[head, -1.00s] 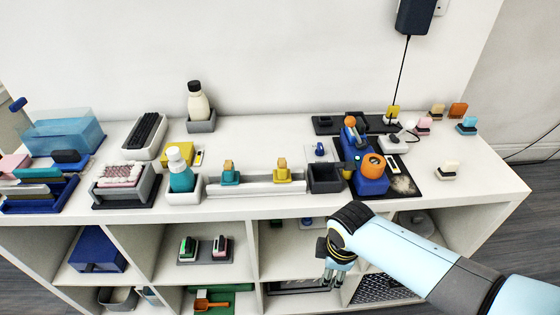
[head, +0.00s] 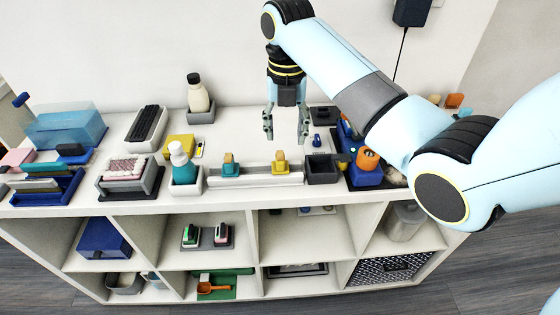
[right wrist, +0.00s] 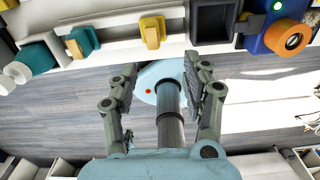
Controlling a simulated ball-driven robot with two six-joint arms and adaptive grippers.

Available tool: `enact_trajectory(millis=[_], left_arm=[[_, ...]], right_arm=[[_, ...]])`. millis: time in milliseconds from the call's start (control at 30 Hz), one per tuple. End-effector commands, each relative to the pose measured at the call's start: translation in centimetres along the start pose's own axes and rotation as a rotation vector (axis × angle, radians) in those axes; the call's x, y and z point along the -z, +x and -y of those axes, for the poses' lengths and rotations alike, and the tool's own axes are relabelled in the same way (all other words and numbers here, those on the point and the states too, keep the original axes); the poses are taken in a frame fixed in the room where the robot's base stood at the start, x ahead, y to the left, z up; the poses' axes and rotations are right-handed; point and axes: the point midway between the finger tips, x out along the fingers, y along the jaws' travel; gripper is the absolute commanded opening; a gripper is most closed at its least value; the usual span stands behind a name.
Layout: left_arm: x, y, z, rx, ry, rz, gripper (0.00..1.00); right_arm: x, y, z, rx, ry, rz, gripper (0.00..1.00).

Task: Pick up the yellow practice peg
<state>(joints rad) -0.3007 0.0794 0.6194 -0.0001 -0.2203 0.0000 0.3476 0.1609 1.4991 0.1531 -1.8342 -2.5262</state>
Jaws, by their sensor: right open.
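The yellow practice peg (head: 280,163) stands upright in the white rail (head: 255,180) near the shelf top's front edge. A teal peg (head: 231,166) stands in the same rail to its left. My right gripper (head: 286,135) is open and empty, pointing down, and appears just above and behind the yellow peg in the head view. In the right wrist view the yellow peg (right wrist: 152,33) shows past the fingertips (right wrist: 162,72), toward the top of the picture and apart from them; the teal peg (right wrist: 83,40) is left of it. My left gripper is not in view.
A dark open box (head: 322,170) sits right of the rail, with a blue and orange device (head: 366,165) beyond it. A white bottle with a teal body (head: 182,165) stands at the rail's left end. The shelf top behind the rail is mostly clear.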

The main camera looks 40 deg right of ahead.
Motion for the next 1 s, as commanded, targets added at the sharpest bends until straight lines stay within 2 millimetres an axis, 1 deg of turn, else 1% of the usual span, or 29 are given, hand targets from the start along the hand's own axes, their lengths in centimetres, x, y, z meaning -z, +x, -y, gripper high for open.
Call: enact_trajectory(millis=[33,67,133,300,400,567,733,800,900,1000], left_arm=[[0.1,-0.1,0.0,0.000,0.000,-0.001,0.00],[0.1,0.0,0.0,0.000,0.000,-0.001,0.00],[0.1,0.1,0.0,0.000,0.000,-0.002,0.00],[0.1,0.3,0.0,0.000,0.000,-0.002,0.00],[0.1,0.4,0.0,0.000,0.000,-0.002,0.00],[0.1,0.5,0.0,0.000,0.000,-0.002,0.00],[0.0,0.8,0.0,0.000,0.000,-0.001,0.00],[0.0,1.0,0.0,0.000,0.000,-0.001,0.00],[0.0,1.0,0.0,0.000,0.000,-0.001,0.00],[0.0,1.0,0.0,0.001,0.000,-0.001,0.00]], right_arm=[[-0.3,-0.4,-0.2,0.000,-0.038,-0.004,0.48],[-0.3,-0.3,-0.2,0.001,-0.055,-0.007,0.48],[-0.4,0.4,-0.3,0.002,-0.077,-0.012,0.48],[-0.4,3.3,-0.3,0.002,-0.081,-0.012,0.48],[-0.4,4.4,-0.4,0.000,-0.080,-0.011,0.48],[-0.6,5.7,-0.6,0.001,-0.079,-0.011,0.48],[-1.2,8.3,-1.2,0.002,-0.079,-0.011,0.48],[-1.1,9.3,-1.1,0.002,-0.079,-0.011,0.48],[-1.1,10.0,-1.1,0.001,-0.079,-0.009,0.48],[-1.2,10.1,-1.2,0.001,-0.079,-0.008,0.48]])
